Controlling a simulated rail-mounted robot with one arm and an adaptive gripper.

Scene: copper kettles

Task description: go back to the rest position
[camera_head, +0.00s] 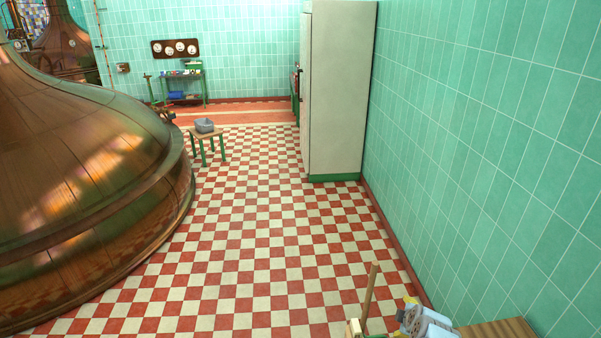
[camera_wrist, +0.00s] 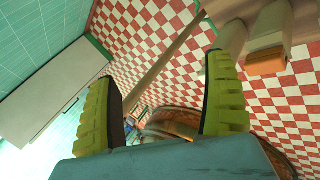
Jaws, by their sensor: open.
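My gripper (camera_head: 404,309) is low at the right of the head view, near the bottom edge, partly cut off. In the wrist view my gripper (camera_wrist: 160,70) shows two yellow-green ribbed fingers spread wide apart. Nothing is held between them. A long wooden pole (camera_wrist: 170,55) runs behind the gap, apart from the fingers as far as I can tell. The pole (camera_head: 369,294) stands upright beside my gripper in the head view.
A big copper kettle (camera_head: 80,175) fills the left. A tall pale cabinet (camera_head: 338,90) stands by the tiled right wall (camera_head: 480,110). A stool (camera_head: 207,135) bears a grey pot (camera_head: 204,125). The checkered floor (camera_head: 255,240) between is clear. A wooden surface (camera_head: 502,329) is at bottom right.

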